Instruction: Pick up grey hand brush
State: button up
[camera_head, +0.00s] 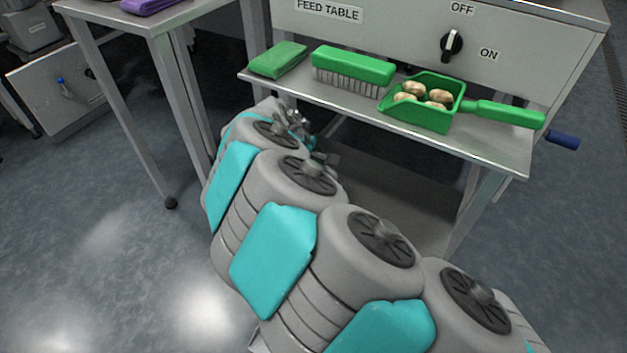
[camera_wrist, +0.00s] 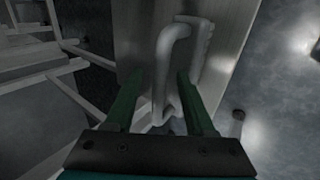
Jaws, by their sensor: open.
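No hand brush that is plainly grey shows in the head view. A green brush (camera_head: 353,66) with grey bristles lies on the shelf under the feed table panel. In the wrist view, a light grey bent, loop-like piece (camera_wrist: 162,62) shows between and beyond my fingers, against a grey panel. I cannot tell whether it is part of a brush or a fixed handle. My gripper (camera_wrist: 159,73) is open, its two green fingers apart, with nothing visibly clamped. In the head view my gripper is low in front of the shelf, mostly hidden by my arm.
The steel shelf (camera_head: 480,146) also bears a green cloth (camera_head: 278,59) and a green scoop (camera_head: 421,115) holding several dates or nut-like pieces. A rotary switch (camera_head: 452,44) is above. A side table (camera_head: 98,14) with a purple cloth (camera_head: 148,5) stands left. Open floor (camera_head: 110,255) lies front left.

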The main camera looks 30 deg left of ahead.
grip_shut()
dwell(0.4)
dwell(0.4)
